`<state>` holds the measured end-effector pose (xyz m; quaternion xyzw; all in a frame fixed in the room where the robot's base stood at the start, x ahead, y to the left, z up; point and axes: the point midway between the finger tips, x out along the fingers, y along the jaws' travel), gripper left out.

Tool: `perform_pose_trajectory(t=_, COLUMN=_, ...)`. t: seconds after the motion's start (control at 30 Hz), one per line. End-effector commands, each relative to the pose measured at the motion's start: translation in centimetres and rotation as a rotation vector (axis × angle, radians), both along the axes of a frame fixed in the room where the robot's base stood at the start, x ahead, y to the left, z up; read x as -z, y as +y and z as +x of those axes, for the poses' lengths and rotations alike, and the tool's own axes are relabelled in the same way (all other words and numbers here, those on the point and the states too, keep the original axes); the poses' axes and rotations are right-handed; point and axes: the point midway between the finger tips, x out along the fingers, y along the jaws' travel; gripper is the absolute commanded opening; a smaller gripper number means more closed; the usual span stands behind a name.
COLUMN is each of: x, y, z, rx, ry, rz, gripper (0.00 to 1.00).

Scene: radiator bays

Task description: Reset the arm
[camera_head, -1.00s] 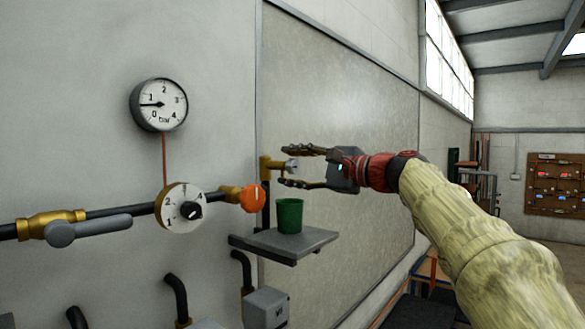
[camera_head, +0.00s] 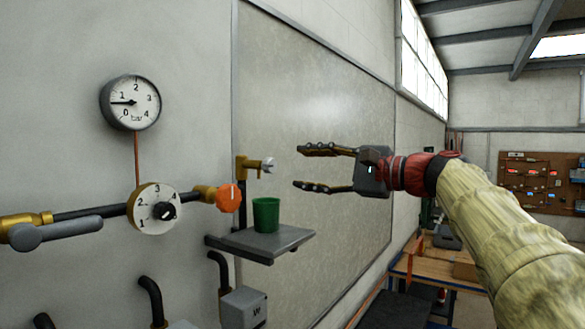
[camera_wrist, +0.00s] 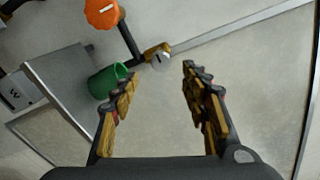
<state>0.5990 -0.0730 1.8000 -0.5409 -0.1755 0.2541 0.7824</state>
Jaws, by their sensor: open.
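My gripper (camera_head: 299,168) is open and empty in the head view, its two fingers spread and pointing left. It is to the right of a brass tap (camera_head: 250,166) with a grey knob (camera_head: 267,165), with a clear gap between them. In the wrist view my open gripper (camera_wrist: 160,95) also has nothing between its fingers, and the grey knob (camera_wrist: 160,61) shows beyond the fingertips. A green cup (camera_head: 266,214) stands upright on a small grey shelf (camera_head: 290,240) below the tap. The wrist view also shows the green cup (camera_wrist: 103,82), partly behind the left finger.
An orange knob (camera_head: 228,198), a numbered dial (camera_head: 154,208) and a grey lever (camera_head: 62,229) sit along the wall pipe. A pressure gauge (camera_head: 130,102) hangs above, its needle near 1. A wooden table (camera_head: 465,264) stands at the back right.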

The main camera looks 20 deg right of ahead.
Motion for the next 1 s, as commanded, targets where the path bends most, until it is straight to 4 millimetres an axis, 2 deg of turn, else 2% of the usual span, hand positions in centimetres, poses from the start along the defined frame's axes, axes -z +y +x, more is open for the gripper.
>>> perform_pose_trajectory(t=0.2, x=0.0, y=-0.5, z=-0.8, rx=-0.001, ry=-0.001, rz=-0.001, gripper=0.46)
perform_pose_trajectory(t=0.63, x=0.0, y=-0.5, z=-0.7, rx=-0.001, ry=-0.005, rz=-0.006, gripper=0.46)
perform_pose_trajectory(t=0.73, x=0.5, y=-1.0, z=-0.3, rx=0.023, ry=-0.03, rz=-0.072, gripper=0.46)
perform_pose_trajectory(t=0.77, x=1.5, y=-1.5, z=0.0, rx=0.038, ry=-0.021, rz=-0.11, gripper=0.46)
perform_pose_trajectory(t=0.87, x=6.6, y=-3.0, z=0.9, rx=0.075, ry=0.04, rz=-0.218, gripper=0.46)
perform_pose_trajectory(t=0.97, x=13.0, y=-4.5, z=0.6, rx=0.103, ry=0.127, rz=-0.363, gripper=0.46)
perform_pose_trajectory(t=1.0, x=15.8, y=-4.8, z=0.0, rx=0.106, ry=0.163, rz=-0.428, gripper=0.46)
